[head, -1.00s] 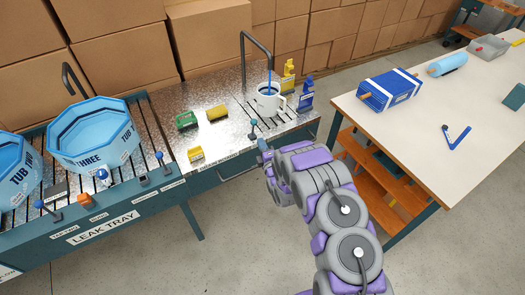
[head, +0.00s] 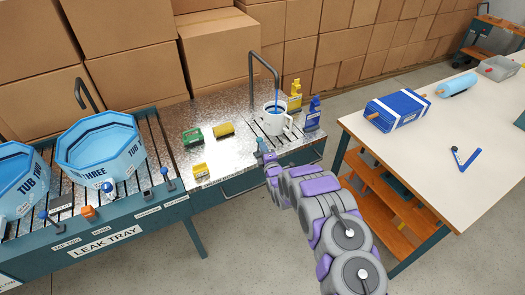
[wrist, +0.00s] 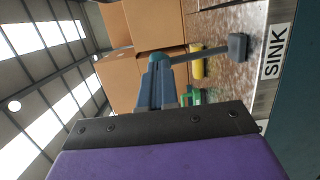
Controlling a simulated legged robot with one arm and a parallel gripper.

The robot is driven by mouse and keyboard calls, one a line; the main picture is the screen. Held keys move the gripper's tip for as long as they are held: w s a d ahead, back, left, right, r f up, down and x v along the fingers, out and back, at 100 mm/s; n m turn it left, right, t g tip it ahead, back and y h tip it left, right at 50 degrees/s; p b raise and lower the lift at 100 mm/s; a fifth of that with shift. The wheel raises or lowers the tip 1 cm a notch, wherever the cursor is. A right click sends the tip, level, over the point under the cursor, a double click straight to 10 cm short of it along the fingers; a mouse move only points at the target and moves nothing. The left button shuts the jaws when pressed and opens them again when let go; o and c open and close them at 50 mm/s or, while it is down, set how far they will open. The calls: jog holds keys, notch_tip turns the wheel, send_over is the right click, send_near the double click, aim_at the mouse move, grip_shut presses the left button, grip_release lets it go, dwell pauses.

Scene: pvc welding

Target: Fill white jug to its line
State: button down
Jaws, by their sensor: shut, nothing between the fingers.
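The white jug (head: 279,124) stands upright on the slatted drain part of the sink top. A blue stream (head: 277,96) falls from the spout of the curved grey tap (head: 252,72) into it. Blue liquid shows inside the jug's mouth; its line and exact level are too small to read. My gripper (head: 262,148) is shut and empty at the sink's front edge, in front of the jug. In the wrist view my gripper (wrist: 160,60) is at the end of a thin lever rod (wrist: 205,52) with a dark block (wrist: 238,46); I cannot tell whether they touch.
Yellow (head: 295,95) and blue (head: 313,112) bottles stand right of the jug. Green (head: 192,137) and yellow (head: 223,130) sponges and a small yellow block (head: 200,171) lie left. Octagonal blue tubs (head: 98,150) are farther left. A white-topped table (head: 440,150) stands right.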

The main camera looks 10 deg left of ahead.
jog(key=shift+w+a+r+g+h+b, duration=0.15)
jog(key=shift+w+a+r+g+b, duration=0.05)
jog(key=shift+w+a+g, duration=0.2)
jog(key=shift+w+a+r+g+h+b, duration=0.2)
jog(key=shift+a+g, duration=0.1)
jog(key=shift+a, duration=0.2)
jog(key=shift+w+d+r+g+h+b, duration=0.1)
jog(key=shift+w+r+g+h+b, duration=0.15)
jog(key=shift+w+r+g+b, duration=0.25)
jog(key=shift+s+f, duration=0.15)
